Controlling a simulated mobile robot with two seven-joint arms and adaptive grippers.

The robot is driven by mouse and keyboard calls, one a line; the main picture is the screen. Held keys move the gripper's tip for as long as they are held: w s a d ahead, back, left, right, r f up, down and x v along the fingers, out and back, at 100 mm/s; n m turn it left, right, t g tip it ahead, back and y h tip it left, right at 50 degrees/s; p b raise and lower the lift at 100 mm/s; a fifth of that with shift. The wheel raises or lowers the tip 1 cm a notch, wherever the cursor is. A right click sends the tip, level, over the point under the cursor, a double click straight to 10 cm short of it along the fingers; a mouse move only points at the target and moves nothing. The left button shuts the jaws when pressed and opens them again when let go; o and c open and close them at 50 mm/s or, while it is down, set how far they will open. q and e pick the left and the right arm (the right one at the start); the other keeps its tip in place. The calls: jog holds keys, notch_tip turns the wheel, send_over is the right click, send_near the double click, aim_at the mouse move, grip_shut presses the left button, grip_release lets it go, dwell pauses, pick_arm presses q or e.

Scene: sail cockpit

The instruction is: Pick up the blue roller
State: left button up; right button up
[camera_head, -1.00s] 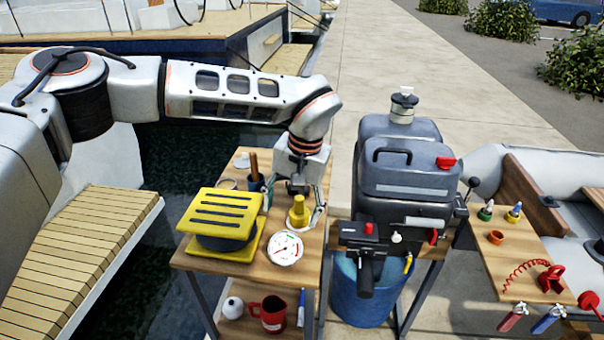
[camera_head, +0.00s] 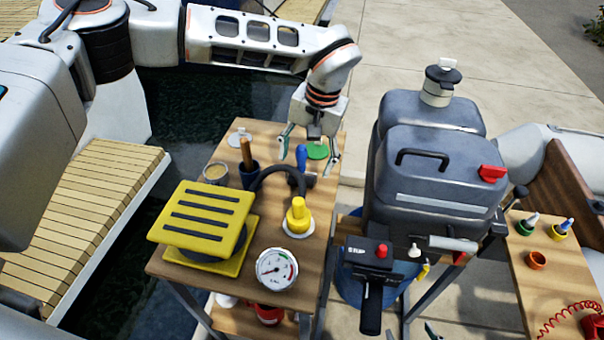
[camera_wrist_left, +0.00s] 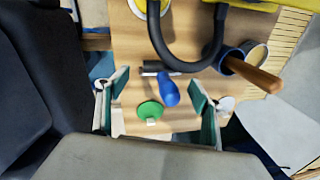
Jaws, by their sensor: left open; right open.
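The blue roller has a blue handle (camera_head: 301,156) and a dark head on the wooden table; its handle also shows in the left wrist view (camera_wrist_left: 169,91), with a grey cylinder at its end. My left gripper (camera_head: 307,162) is open and empty at the back of the table. In the left wrist view the roller's handle appears between the spread fingers (camera_wrist_left: 158,86), with no finger touching it visibly. Whether the fingers are at its height is unclear. Fingertips of my right gripper (camera_head: 411,332) show at the bottom edge, apart from the roller.
A black curved tube (camera_head: 279,171) arches beside the roller. A green disc (camera_head: 318,151) lies behind it. A yellow block (camera_head: 203,215), yellow-topped piece (camera_head: 298,213), gauge (camera_head: 276,268), tin (camera_head: 216,172) and dark cup (camera_head: 248,174) crowd the table. A grey outboard motor (camera_head: 430,170) stands right.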

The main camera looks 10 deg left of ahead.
aim_at(304, 164)
pick_arm(q)
jog(key=f, duration=0.4)
jog(key=shift+w+a+f, duration=0.2)
jog(key=shift+a+f, duration=0.2)
jog(key=c, duration=0.9)
jog(key=shift+o, duration=0.2)
jog(key=shift+r, duration=0.1)
